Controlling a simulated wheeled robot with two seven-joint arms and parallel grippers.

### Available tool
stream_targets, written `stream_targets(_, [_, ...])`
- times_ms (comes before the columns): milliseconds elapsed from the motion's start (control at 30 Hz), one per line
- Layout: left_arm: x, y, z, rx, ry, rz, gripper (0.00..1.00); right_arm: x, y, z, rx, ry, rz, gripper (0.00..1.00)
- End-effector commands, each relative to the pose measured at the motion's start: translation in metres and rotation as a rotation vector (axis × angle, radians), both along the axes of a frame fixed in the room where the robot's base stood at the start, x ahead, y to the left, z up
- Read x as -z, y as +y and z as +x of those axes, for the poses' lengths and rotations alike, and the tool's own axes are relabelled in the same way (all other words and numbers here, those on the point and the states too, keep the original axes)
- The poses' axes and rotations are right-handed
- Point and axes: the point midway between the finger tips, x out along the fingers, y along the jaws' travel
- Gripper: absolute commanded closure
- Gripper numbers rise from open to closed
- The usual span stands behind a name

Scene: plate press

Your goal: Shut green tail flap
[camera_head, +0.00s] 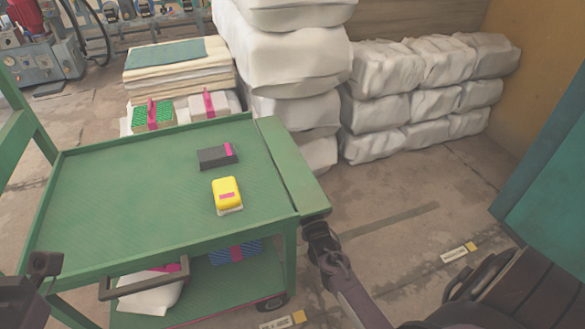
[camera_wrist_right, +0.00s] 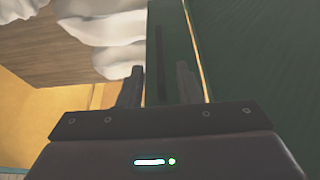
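The green tail flap (camera_head: 287,165) runs along the right end of the green cart (camera_head: 110,190). Its broad face shows, leaning outward from the tray; its exact tilt is hard to tell. My right gripper (camera_head: 320,236) is at the flap's near outer corner. In the right wrist view its fingers (camera_wrist_right: 158,88) stand apart, with the green flap (camera_wrist_right: 164,35) rising ahead between them. I cannot tell whether they touch it. My left gripper (camera_head: 42,268) is at the lower left edge, beside the cart's near left side, and mostly cut off; its opening is unclear.
A yellow item (camera_head: 227,190) and a dark box (camera_head: 217,156) lie on the tray near the flap. White sacks (camera_head: 300,65) stand stacked behind the flap, with more sacks (camera_head: 425,90) further right. Floor right of the cart (camera_head: 390,215) is mostly clear. A teal panel (camera_head: 550,190) stands at far right.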

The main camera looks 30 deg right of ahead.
Motion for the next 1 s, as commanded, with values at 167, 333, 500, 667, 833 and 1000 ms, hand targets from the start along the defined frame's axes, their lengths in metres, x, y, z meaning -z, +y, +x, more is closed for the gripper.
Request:
stream_targets(167, [0.006,0.000,0.000,-0.001,-0.010,0.001,0.64,-0.010,-0.007,0.027,0.000,-0.002,0.000,0.68])
stream_targets(333, [0.007,0.000,0.000,-0.001,-0.017,0.001,0.64,-0.016,-0.010,0.042,0.000,0.000,0.000,0.68])
stream_targets(500, [0.007,-0.001,0.000,-0.001,-0.018,0.002,0.64,-0.019,-0.011,0.046,0.000,0.001,0.000,0.68])
stream_targets(667, [0.007,-0.001,0.000,-0.001,-0.019,0.003,0.64,-0.019,-0.011,0.046,0.000,0.001,0.000,0.68])
stream_targets(833, [0.007,-0.001,0.000,-0.001,-0.018,0.002,0.64,-0.019,-0.011,0.045,0.000,0.001,0.000,0.90])
stream_targets(1000, [0.007,-0.001,0.000,-0.001,-0.019,0.002,0.64,-0.019,-0.011,0.045,0.000,0.001,0.000,1.00])
